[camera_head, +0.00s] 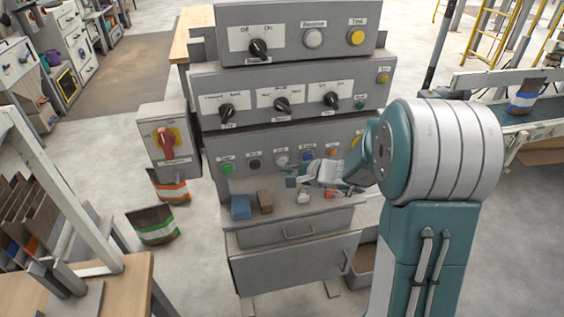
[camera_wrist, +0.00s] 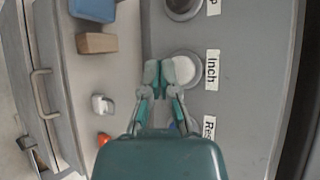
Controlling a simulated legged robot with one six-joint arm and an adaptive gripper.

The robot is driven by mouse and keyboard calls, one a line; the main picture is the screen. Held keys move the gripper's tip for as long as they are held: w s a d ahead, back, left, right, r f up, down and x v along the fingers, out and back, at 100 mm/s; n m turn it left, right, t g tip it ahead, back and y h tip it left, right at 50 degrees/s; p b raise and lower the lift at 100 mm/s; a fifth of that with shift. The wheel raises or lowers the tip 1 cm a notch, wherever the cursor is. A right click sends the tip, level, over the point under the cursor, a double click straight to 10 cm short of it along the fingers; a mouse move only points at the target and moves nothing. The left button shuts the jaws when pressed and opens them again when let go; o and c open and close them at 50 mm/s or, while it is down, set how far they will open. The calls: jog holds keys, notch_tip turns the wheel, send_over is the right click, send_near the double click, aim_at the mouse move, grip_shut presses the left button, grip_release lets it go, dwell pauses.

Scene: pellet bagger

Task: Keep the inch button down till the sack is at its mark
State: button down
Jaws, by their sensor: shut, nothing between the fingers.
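The inch button (camera_wrist: 186,70) is a white round button beside a label reading "Inch" in the wrist view. It also shows on the lowest panel in the head view (camera_head: 282,160). My gripper (camera_wrist: 160,74) is shut and empty, its fingertips at the left edge of the button in the wrist view. I cannot tell whether they touch or press it. In the head view my gripper (camera_head: 294,176) is just below and right of the button. A sack (camera_head: 526,96) with a blue band stands on the conveyor (camera_head: 530,120) at the right. I cannot make out its mark.
Green, dark and blue buttons (camera_head: 308,156) flank the inch button. A blue block (camera_head: 240,207) and a brown block (camera_head: 265,202) lie on the ledge below. Two sacks (camera_head: 153,225) stand on the floor.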

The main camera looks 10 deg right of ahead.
jog(key=shift+s, duration=2.25)
jog(key=s+a+r+n+g+h, duration=0.1)
jog(key=s+a+r+n+g, duration=0.3)
jog(key=s, duration=0.3)
jog(key=s+a+r+n+g, duration=0.25)
jog(key=s+r+n, duration=0.2)
jog(key=s, duration=0.35)
jog(key=s+d+r+n+t+h, duration=0.2)
jog(key=s+d+n+h, duration=0.3)
jog(key=s, duration=0.5)
jog(key=shift+s+d+r+h, duration=0.15)
jog(key=shift+d+r+h, duration=0.45)
jog(key=shift+h, duration=0.6)
jog(key=shift+r, duration=0.1)
